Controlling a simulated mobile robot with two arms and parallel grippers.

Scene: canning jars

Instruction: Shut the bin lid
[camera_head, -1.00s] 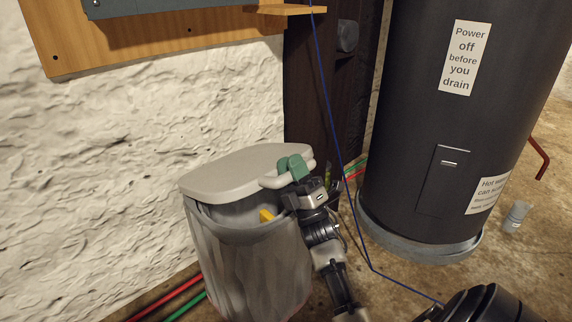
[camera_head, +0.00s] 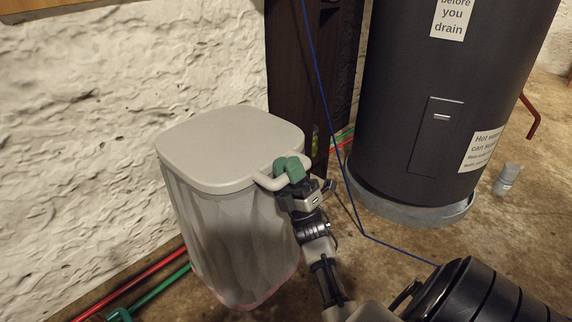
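The grey bin (camera_head: 225,235) stands against the white rough wall. Its pale grey lid (camera_head: 225,145) lies flat over the bin's rim, and no gap shows on the side facing me. A looped handle (camera_head: 268,181) sticks out at the lid's right front. My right gripper (camera_head: 290,169), with green fingertips, is at this handle, its fingers closed around the bar. The bin's inside is hidden by the lid. My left gripper is not in view.
A black tank (camera_head: 440,110) stands in a grey round pan (camera_head: 400,208) at the right. A blue cord (camera_head: 335,150) runs down to the floor behind my arm. Red and green pipes (camera_head: 160,285) run along the wall's foot. A small grey bottle (camera_head: 507,180) stands at far right.

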